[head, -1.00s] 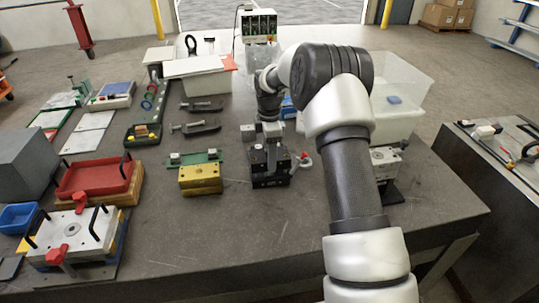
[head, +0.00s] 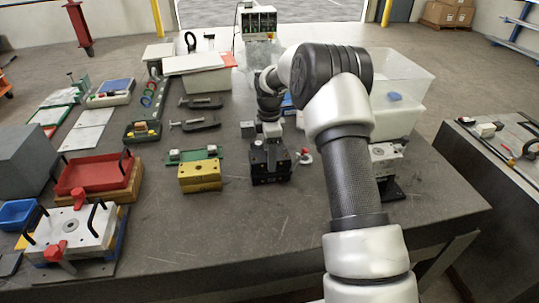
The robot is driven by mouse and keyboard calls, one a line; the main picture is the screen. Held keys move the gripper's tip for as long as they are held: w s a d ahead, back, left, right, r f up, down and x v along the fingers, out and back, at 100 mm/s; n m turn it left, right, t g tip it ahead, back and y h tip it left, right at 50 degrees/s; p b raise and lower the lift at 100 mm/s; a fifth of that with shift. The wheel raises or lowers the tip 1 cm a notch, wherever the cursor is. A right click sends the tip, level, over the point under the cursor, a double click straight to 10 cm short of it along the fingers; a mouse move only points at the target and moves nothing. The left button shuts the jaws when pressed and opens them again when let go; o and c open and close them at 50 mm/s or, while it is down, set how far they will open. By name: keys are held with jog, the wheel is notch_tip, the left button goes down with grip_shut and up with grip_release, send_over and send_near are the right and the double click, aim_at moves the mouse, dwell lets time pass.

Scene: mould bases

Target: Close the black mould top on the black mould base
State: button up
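The black mould (head: 270,165) stands near the middle of the table, with a light-coloured spot on its front face. Its top and base read as one dark block, and I cannot make out a clear gap between them. My gripper (head: 268,133) points down right above and behind the block. Its fingertips are small and merge with the dark top, so I cannot tell whether they are open, shut or touching it. A red-tipped clamp or handle (head: 304,156) sits just right of the block.
A yellow mould block (head: 200,177) with a green plate (head: 194,155) behind it stands to the left. A grey metal block (head: 385,154) is right of my arm. Clear bins (head: 402,75) stand at the back right. The table's front middle is clear.

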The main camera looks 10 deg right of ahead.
jog(key=shift+f, duration=0.4)
dwell(0.3)
